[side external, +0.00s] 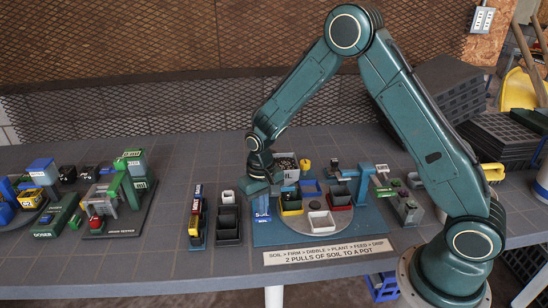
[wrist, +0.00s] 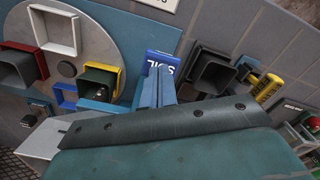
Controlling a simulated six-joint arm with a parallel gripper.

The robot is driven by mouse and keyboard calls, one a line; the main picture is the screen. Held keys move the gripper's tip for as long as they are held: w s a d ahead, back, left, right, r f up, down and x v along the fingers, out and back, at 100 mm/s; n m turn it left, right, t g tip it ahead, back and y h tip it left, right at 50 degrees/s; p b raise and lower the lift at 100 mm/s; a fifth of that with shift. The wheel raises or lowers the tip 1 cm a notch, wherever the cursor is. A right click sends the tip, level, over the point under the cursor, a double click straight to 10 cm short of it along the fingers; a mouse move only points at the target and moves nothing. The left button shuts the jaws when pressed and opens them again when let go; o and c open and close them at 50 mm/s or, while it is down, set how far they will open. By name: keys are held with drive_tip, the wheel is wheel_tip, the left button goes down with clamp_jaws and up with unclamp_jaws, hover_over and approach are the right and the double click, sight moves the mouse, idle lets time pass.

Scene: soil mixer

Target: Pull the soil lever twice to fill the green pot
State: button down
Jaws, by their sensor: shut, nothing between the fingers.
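My gripper (wrist: 160,88) is shut and empty, its blue fingers pointing at a blue panel marked SOIL (wrist: 163,62) in the wrist view. Whether they touch it I cannot tell. In the side view my gripper (side external: 264,188) hangs just above this panel (side external: 261,212), left of the soil hopper (side external: 291,174), which has grainy stuff at its top. A dark green pot (wrist: 98,78) sits in a yellow-edged holder, left of my fingers in the wrist view; the yellow holder (side external: 291,211) is in front of the hopper in the side view. I cannot make out the soil lever clearly.
The round plate also carries a white square frame (side external: 322,222), a red-edged holder (side external: 339,199) and a blue one (side external: 310,188). A sign (side external: 328,252) lies at the front.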

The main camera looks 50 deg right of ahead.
idle(0.4)
drive_tip(key=shift+r, duration=2.15)
drive_tip(key=shift+f, duration=0.35)
drive_tip(key=shift+f, duration=1.8)
drive_tip(key=shift+r, duration=2.15)
drive_tip(key=shift+r, duration=2.5)
drive_tip(key=shift+r, duration=0.15)
